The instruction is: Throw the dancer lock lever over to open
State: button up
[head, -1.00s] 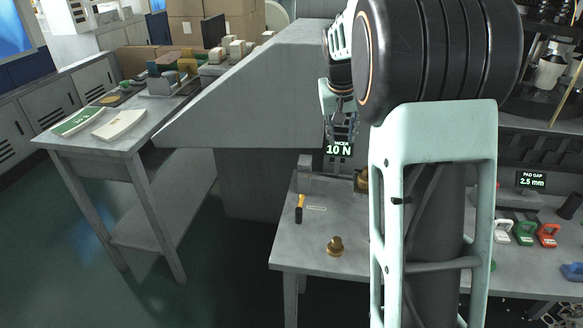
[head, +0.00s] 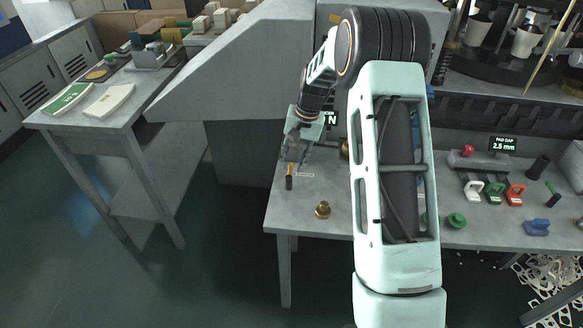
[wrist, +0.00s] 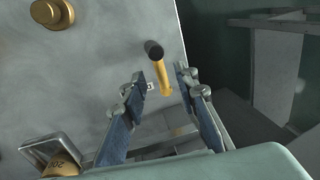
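The lock lever (head: 289,177), yellow with a black grip, is at the left end of the bench top, with a small pale label (head: 305,175) to its right. In the wrist view the yellow lever (wrist: 163,77) points up the picture to its black grip (wrist: 154,50). My gripper (head: 298,157) is low over the bench, just behind the lever in the head view. Its blue-padded fingers (wrist: 160,74) are apart in the wrist view, with the yellow shaft in the gap. I cannot tell whether the fingertips touch it. The lever's base is partly hidden.
A brass knobbed piece (head: 322,211) stands on the bench in front and right of the lever. A brass weight marked 200 (wrist: 62,164) is near the wrist view's lower left corner. A sloped grey housing (head: 240,70) rises behind. Floor lies open left of the bench.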

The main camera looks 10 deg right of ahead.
aim_at(290, 176)
jog(key=shift+a+f, duration=0.25)
jog(key=shift+f, duration=1)
grip_shut()
